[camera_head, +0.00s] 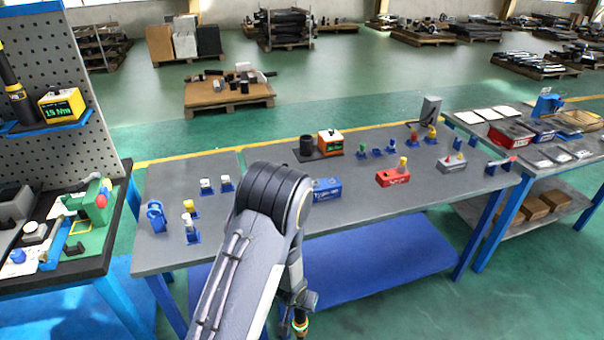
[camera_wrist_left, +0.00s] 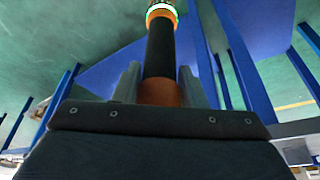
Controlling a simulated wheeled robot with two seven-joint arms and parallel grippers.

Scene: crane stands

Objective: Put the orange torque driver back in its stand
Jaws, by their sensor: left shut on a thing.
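The torque driver (camera_wrist_left: 160,50) has an orange section, a black grip and a glowing white-green ring. My left gripper (camera_wrist_left: 158,78) is shut on it, with a finger on either side of the orange section. In the head view, part of the driver (camera_head: 301,324) shows below my left gripper (camera_head: 296,298), in front of the table's near edge and cut by the picture's bottom. A black cup-like stand (camera_head: 307,145) stands upright on a dark base beside an orange-and-white box (camera_head: 330,142) at the table's back. Its opening appears empty. My right gripper is not in view.
The grey table (camera_head: 270,225) carries small coloured holders, a blue box (camera_head: 327,188) and a red box (camera_head: 393,177). My left arm hides part of its middle. A pegboard bench (camera_head: 105,225) stands left. A blue lower shelf (camera_head: 385,262) lies under the table.

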